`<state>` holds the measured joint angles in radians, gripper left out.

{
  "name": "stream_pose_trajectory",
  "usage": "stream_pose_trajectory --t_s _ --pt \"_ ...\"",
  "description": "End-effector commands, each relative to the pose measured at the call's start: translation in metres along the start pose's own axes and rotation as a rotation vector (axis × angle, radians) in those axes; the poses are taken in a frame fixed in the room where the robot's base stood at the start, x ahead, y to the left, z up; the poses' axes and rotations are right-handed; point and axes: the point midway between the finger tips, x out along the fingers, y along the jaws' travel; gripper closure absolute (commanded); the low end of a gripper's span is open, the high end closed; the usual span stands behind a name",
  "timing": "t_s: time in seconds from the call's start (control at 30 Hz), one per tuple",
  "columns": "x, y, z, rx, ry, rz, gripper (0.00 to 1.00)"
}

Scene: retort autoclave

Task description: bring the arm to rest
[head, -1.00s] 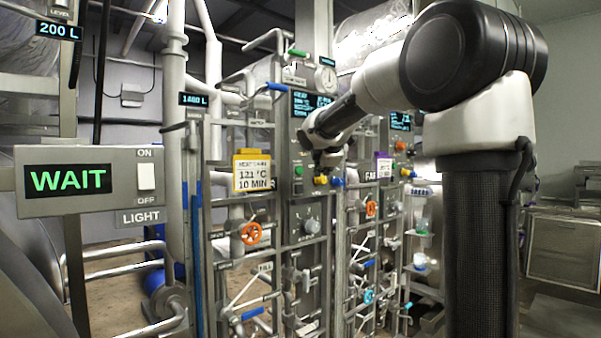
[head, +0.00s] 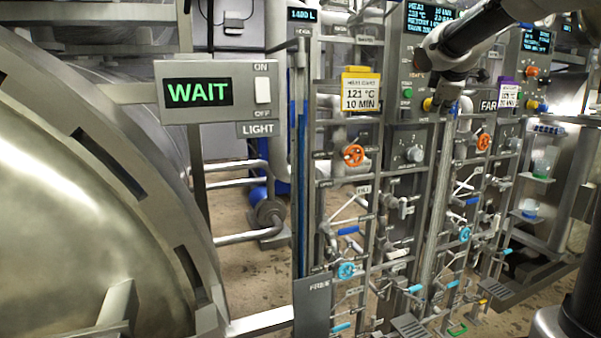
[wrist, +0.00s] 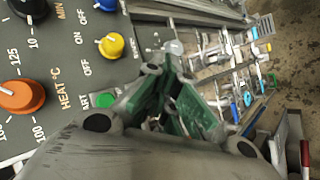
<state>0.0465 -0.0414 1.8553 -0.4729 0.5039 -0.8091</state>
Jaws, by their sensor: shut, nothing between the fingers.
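My gripper (head: 443,101) is at the upper right in the head view, in front of the near control panel, with my arm reaching in from the top right. In the wrist view my gripper (wrist: 178,98) points along the panel face, its green-padded fingers shut with nothing between them. Beside it on the panel are a green button (wrist: 104,100), a yellow knob (wrist: 110,46) and an orange knob (wrist: 22,96). I cannot tell whether the fingers touch the panel.
A WAIT sign with a light switch (head: 213,92) stands left of centre. A large metal vessel (head: 70,190) fills the left. Pipe racks with orange handwheels (head: 353,155) and blue handles stand below the panel. A yellow card (head: 361,91) reads 121 °C, 10 MIN. Some floor (head: 235,235) is bare.

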Motion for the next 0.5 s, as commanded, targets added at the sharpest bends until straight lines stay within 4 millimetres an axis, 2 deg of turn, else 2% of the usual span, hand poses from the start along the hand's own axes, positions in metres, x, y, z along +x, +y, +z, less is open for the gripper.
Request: stream_pose_trajectory --t_s 0.03,0.07,0.1,0.17,0.2,0.27,0.4,0.5 --pt "0.007 -0.034 0.012 0.112 -0.035 -0.079 1.00" --pt "0.005 -0.055 0.020 0.195 -0.059 -0.124 1.00" --pt "-0.001 -0.084 0.031 0.308 -0.095 -0.182 1.00" --pt "-0.018 -0.127 0.046 0.470 -0.150 -0.258 1.00" --pt "-0.032 -0.155 0.056 0.568 -0.185 -0.302 1.00" --pt "-0.054 -0.196 0.069 0.704 -0.239 -0.364 1.00" --pt "-0.110 -0.288 0.094 0.966 -0.347 -0.481 1.00" --pt "-0.144 -0.342 0.107 1.073 -0.379 -0.537 1.00"
